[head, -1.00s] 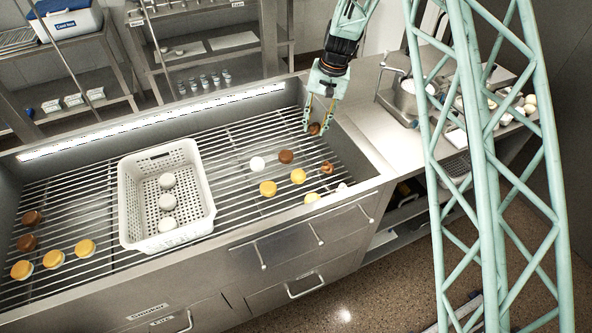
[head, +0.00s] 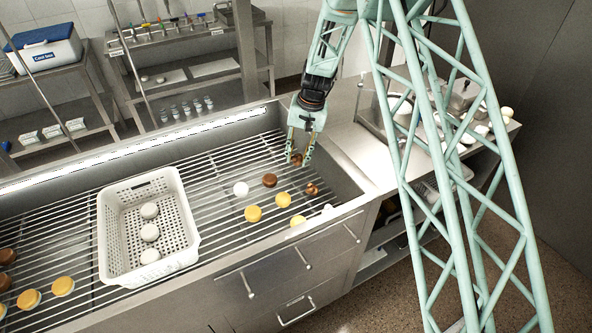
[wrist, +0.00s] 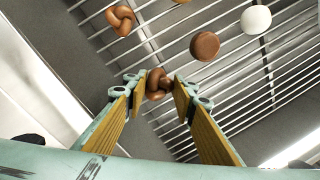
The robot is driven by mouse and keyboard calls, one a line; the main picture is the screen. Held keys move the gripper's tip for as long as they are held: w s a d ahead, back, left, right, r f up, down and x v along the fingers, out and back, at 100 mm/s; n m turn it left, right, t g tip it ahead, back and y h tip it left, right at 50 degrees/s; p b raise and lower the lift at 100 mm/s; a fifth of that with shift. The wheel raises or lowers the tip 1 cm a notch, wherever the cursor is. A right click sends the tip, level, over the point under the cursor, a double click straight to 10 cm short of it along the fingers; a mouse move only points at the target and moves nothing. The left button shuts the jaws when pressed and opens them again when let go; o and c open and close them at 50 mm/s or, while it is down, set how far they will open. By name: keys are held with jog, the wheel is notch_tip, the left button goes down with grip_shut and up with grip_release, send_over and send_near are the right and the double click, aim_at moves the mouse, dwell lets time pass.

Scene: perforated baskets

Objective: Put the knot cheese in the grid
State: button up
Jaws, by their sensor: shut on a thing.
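My gripper (head: 300,158) is over the far right end of the metal bar grid (head: 215,200). It is shut on a brown knot cheese (head: 296,159). In the wrist view this knot cheese (wrist: 158,86) sits between the yellow-lined fingertips, with the grid's bars behind it. I cannot tell whether it touches the bars. A second brown knot cheese (head: 312,188) lies on the grid nearer the front and also shows in the wrist view (wrist: 120,20).
A white perforated basket (head: 182,222) with white round cheeses stands on the grid to the left. Near my gripper lie a brown round cheese (head: 269,180), a white ball (head: 240,188) and several yellow cheeses (head: 253,213). A steel counter (head: 352,150) adjoins at the right.

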aim_at(297, 174)
jog(key=shift+f, duration=0.8)
jog(key=shift+f, duration=0.1)
jog(key=shift+f+b, duration=0.4)
jog(key=shift+f, duration=1.4)
jog(key=shift+f, duration=0.1)
jog(key=o, duration=0.8)
jog(key=shift+o, duration=0.2)
notch_tip(297, 174, up, 12)
jog(key=d+p, duration=0.2)
